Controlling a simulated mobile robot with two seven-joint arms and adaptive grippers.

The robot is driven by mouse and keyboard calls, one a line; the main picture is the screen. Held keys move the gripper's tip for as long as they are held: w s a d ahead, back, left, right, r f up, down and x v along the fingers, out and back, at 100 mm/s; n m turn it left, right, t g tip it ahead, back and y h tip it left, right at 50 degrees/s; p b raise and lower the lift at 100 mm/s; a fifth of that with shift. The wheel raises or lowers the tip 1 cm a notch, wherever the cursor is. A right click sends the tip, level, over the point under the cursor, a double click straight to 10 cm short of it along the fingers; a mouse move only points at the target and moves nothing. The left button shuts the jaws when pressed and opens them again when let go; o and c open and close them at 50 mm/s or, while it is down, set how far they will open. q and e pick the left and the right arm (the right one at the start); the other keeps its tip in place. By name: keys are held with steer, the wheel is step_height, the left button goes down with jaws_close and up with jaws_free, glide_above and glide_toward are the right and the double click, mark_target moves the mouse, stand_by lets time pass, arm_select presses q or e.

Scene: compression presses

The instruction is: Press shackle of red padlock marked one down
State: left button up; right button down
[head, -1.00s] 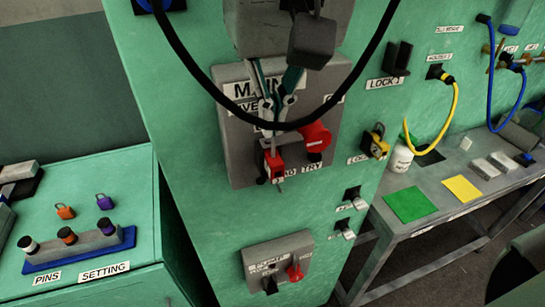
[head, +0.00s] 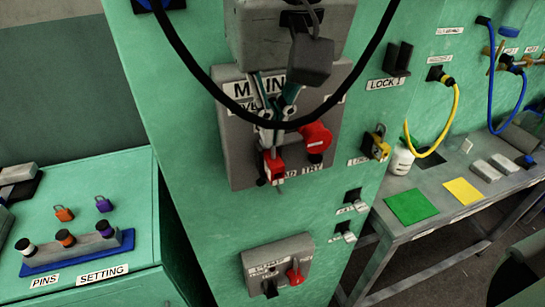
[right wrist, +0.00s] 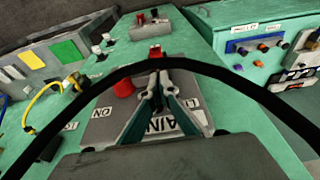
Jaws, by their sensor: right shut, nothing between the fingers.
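The red padlock (head: 274,166) hangs low on the grey main switch panel (head: 236,150), left of a red round knob (head: 315,138). My right gripper (head: 268,138) is shut and empty, pointing down with its fingertips just above the padlock's body, where they hide the shackle. I cannot tell whether the tips touch it. In the right wrist view the padlock (right wrist: 155,51) shows just beyond the shut fingertips (right wrist: 157,74). No number on it is readable. My left gripper is out of view.
A black cable loops across in front of the panel. A yellow padlock (head: 376,143) hangs to the right. Orange (head: 64,213) and purple (head: 104,204) padlocks lie on the left bench. A small switch box (head: 278,267) sits below the panel.

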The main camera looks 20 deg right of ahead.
steer(key=shift+r, duration=0.1)
steer(key=p+v, duration=0.2)
steer(key=shift+s+r+p, duration=0.2)
steer(key=shift+s+p, duration=0.1)
steer(key=shift+s+r, duration=0.45)
steer(key=shift+r, duration=0.3)
steer(key=shift+r, duration=0.1)
steer(key=w+r+v, duration=0.1)
steer(key=w+v, duration=0.2)
steer(key=v, duration=0.8)
glide_above(278, 165)
steer(key=s, duration=0.3)
steer(key=shift+f, duration=0.1)
